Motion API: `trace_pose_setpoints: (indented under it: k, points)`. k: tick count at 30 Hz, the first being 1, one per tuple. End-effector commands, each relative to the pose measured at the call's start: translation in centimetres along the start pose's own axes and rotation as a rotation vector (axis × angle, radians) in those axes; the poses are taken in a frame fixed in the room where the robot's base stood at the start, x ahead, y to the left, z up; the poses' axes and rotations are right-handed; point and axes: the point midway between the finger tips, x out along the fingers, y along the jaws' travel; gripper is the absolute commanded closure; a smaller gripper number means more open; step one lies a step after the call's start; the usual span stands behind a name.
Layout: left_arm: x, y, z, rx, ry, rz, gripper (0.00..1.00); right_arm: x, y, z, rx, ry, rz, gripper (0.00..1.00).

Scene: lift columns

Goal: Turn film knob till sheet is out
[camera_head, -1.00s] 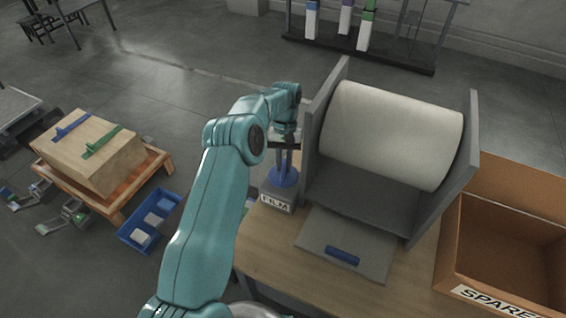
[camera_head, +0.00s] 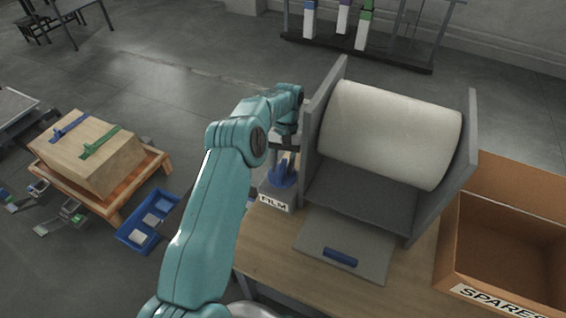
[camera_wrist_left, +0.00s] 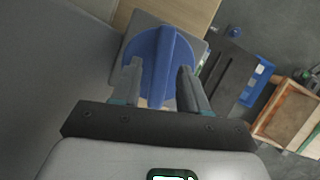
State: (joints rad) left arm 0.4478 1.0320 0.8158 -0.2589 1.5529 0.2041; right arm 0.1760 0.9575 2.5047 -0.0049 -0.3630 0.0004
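The film knob (camera_head: 284,178) is a blue disc with a raised ridge, on a grey box labelled FILM (camera_head: 276,198) at the table's left edge. My left gripper (camera_head: 284,158) points down at the knob. In the left wrist view, the knob's ridge (camera_wrist_left: 161,62) stands between the two fingers of my left gripper (camera_wrist_left: 158,88), with narrow gaps visible beside it; the fingers look open around it. A large white roll (camera_head: 390,135) lies in a grey holder (camera_head: 330,185). No loose sheet shows hanging from it. My right gripper is not in view.
A grey panel with a blue handle (camera_head: 340,257) lies in front of the holder on the wooden table (camera_head: 275,250). An open SPARES carton (camera_head: 510,250) stands at right. A blue bin (camera_head: 147,222) and a wooden crate (camera_head: 90,150) are on the left.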

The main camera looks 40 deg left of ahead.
Motion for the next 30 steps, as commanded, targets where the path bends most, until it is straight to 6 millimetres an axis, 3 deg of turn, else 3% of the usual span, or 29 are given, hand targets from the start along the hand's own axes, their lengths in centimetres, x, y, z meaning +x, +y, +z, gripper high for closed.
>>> trace_pose_setpoints:
  k: [8, 13, 22, 30]
  points:
    - [-0.3, 0.0, -0.1, 0.0, 0.007, 0.002, 0.55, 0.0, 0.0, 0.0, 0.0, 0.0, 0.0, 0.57]
    - [-1.8, 0.1, 0.5, 0.0, 0.011, 0.002, 0.55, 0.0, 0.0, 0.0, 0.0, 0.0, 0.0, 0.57]
    - [-9.1, 0.1, 3.6, 0.0, 0.013, 0.002, 0.55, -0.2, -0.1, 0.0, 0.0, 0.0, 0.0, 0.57]
    - [-15.7, 0.1, 6.4, 0.0, 0.009, 0.002, 0.55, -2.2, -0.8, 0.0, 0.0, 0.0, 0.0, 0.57]
